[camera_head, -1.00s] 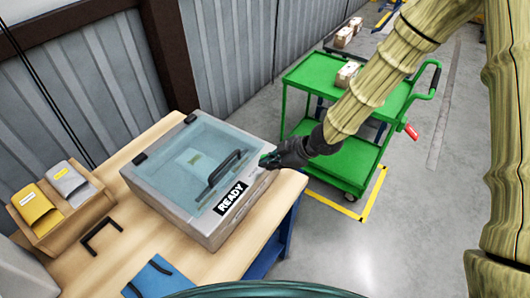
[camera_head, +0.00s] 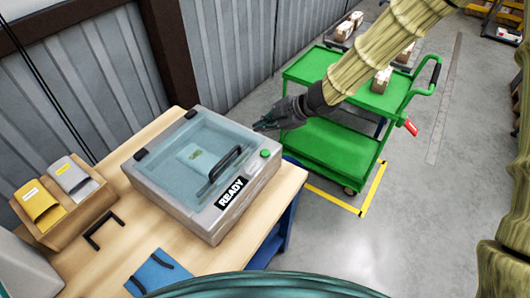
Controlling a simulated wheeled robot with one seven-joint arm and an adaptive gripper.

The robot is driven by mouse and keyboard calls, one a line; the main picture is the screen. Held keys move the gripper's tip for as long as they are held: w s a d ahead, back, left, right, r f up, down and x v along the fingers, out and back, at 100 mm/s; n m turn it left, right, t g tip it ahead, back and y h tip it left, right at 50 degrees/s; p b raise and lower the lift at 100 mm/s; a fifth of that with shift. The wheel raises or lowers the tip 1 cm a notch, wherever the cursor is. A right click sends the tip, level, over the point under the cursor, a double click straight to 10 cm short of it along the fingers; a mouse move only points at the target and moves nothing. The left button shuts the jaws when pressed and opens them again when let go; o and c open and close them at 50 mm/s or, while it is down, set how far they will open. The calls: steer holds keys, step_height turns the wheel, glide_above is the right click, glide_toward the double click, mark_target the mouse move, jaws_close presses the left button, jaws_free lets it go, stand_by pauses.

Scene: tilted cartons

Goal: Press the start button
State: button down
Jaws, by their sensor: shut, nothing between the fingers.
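The machine (camera_head: 180,205) is a grey box with a clear lid, shut, on the wooden table. Its front carries a black label reading READY (camera_head: 231,193). A round green button (camera_head: 265,153) sits on the box's top at the front right corner, fully visible. My gripper (camera_head: 258,127) is shut and empty. In the picture it lies just above the button, beyond the box's right edge, and appears apart from the button. Its exact height over the box cannot be told. A dark handle (camera_head: 225,163) runs along the lid.
A wooden tray (camera_head: 72,230) with yellow and grey packets stands at the table's left. A black handle (camera_head: 104,230) and a blue folder-like item (camera_head: 158,274) lie near the front. A green cart (camera_head: 325,150) with cartons stands behind the table.

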steer(key=b, duration=0.6)
glide_above(264, 154)
steer(key=shift+f, duration=3.1)
steer(key=shift+f+b, duration=0.75)
steer(key=shift+f, duration=0.4)
steer(key=shift+s+f, duration=0.1)
steer(key=shift+f, duration=0.3)
steer(key=shift+f+b, duration=0.45)
steer(key=shift+r, duration=0.1)
steer(key=shift+r+p, duration=0.8)
steer(key=shift+p, duration=0.15)
